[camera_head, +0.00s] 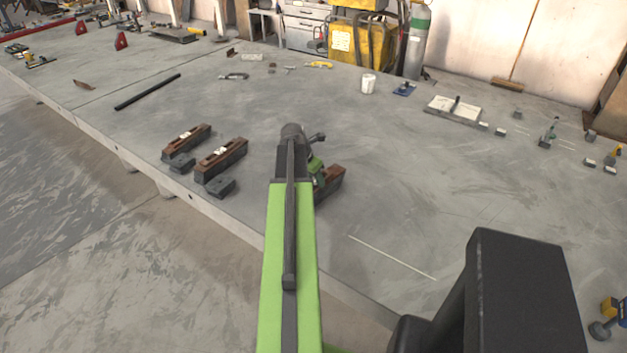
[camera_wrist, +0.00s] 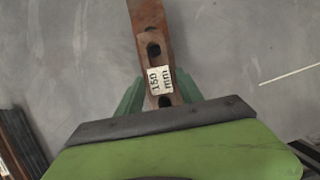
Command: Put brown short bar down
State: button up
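The brown short bar (camera_wrist: 150,25) has dark holes and a white label reading "150 mm". My gripper (camera_wrist: 159,80) has its two green fingers on either side of it, close against its sides, and looks shut on it. In the head view the bar (camera_head: 332,178) shows beyond the end of my green arm, over the grey table (camera_head: 420,190). My arm hides part of the bar and most of my gripper (camera_head: 317,170). I cannot tell whether the bar touches the table.
Two brown-topped dark bars (camera_head: 187,141) (camera_head: 222,158) lie to the left, with small dark blocks (camera_head: 181,162) (camera_head: 221,187) in front. A thin white line (camera_head: 390,256) marks the table at right. A white cup (camera_head: 368,83) stands farther back. The table's middle right is clear.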

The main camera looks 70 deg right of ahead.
jog(key=shift+o, duration=1.1)
jog(key=shift+r, duration=0.15)
jog(key=shift+r+p, duration=0.25)
jog(key=shift+p, duration=0.1)
jog(key=p+v, duration=1)
jog(key=v, duration=0.1)
jog(key=shift+a+r+p, duration=0.2)
jog(key=shift+a+p, duration=0.05)
jog(key=shift+p, duration=0.05)
